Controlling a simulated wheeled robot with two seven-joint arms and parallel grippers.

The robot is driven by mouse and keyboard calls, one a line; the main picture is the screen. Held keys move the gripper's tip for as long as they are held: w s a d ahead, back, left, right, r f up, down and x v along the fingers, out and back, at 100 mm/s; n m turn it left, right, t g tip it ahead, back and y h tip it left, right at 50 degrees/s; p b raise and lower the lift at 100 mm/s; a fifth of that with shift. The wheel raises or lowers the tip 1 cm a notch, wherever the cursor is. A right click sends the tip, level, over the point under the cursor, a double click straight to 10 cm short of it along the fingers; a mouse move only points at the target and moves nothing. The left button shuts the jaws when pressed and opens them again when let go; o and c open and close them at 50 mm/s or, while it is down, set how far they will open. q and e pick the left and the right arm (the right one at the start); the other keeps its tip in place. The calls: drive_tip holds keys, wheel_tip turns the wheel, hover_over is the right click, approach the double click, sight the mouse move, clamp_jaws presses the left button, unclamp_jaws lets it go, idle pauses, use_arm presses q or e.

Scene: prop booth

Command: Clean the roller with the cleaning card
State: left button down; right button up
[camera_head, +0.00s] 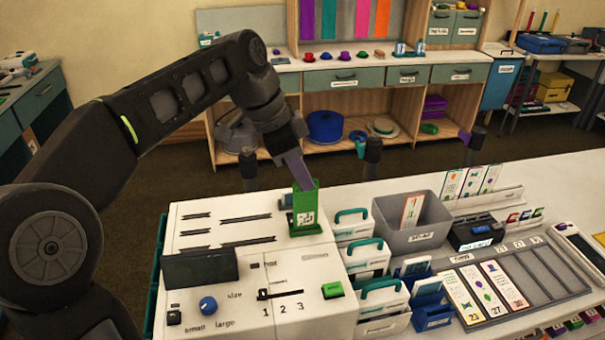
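My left gripper (298,172) reaches down from the upper left. Its grey-purple fingertips meet the top of an upright green piece (305,212) with a white label. The fingers overlap in this view, so their gap and any grip on the green piece are unclear. The green piece stands at the back right of a white machine (315,262), which has slots, a blue size knob (208,305), a slider marked 1 2 3 and a green button (333,290). I cannot make out a roller or clearly identify the cleaning card. My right gripper is not in view.
Right of the machine are white boxes with teal handles (352,215), a grey bin (392,232) holding a card, a black device (474,232) and a grey card tray (548,270) with several cards. A dark screen (200,268) stands at the machine's left. Shelves line the back wall.

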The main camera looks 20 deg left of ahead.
use_arm(q)
drive_tip(key=shift+f+b, duration=0.7)
drive_tip(key=shift+f, duration=0.35)
drive_tip(key=shift+f, duration=0.1)
idle(0.8)
drive_tip(key=shift+f+b, duration=2.7)
drive_tip(key=shift+f, duration=0.45)
drive_tip(key=shift+r, duration=0.2)
drive_tip(key=shift+r+p, duration=2.8)
drive_tip(key=shift+r, duration=0.25)
drive_tip(key=shift+r+p, duration=2)
drive_tip(key=shift+r, duration=0.35)
